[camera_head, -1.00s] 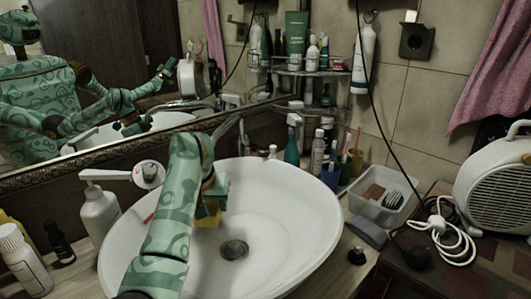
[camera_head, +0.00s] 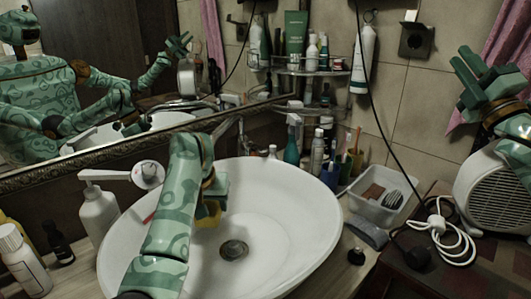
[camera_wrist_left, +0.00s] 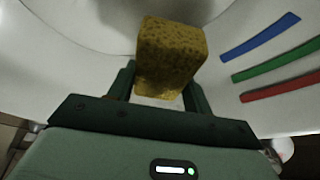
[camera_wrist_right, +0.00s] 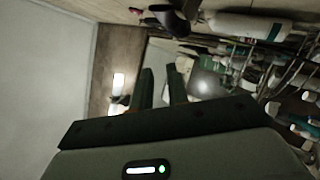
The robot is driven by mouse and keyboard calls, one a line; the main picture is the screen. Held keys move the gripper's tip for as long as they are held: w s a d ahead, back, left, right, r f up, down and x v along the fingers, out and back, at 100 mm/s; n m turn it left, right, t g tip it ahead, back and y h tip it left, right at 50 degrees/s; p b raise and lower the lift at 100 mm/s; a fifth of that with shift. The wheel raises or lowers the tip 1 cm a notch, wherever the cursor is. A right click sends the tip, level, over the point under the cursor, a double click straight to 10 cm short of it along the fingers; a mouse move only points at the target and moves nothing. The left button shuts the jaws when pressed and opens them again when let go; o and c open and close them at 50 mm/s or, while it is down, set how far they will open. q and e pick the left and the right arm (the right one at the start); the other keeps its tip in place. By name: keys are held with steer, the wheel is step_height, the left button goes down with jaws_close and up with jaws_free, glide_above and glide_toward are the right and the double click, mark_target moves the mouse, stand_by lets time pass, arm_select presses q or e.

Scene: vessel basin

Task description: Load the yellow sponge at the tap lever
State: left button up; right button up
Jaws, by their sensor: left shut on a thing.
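The yellow sponge (camera_head: 208,219) is held over the white basin (camera_head: 300,205), above and to the left of the drain. My left gripper (camera_head: 214,196) is shut on it. In the left wrist view the sponge (camera_wrist_left: 170,55) sits between the two fingers (camera_wrist_left: 160,90), its front face uncovered. My right gripper (camera_head: 474,82) is raised empty at the far right, above the white heater. In the right wrist view its fingers (camera_wrist_right: 160,87) stand apart with nothing between them.
A white pump bottle (camera_head: 100,212) stands left of the basin. A clear tub (camera_head: 383,195) and several bottles stand behind and right of it. The white heater (camera_head: 500,192) is at the right. A cable hangs down the wall. Coloured strips (camera_wrist_left: 262,37) show in the left wrist view.

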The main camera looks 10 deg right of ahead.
steer(key=w+a+f+m+g, duration=0.1)
steer(key=w+a+f+g, duration=0.2)
steer(key=w+a+f, duration=0.35)
steer(key=g+y, duration=0.1)
steer(key=g, duration=0.5)
glide_toward(265, 161)
step_height(265, 161, up, 3)
steer(key=s, duration=0.2)
steer(key=x, duration=1.1)
steer(key=shift+w+d, duration=0.1)
steer(key=shift+w, duration=0.35)
jaws_close()
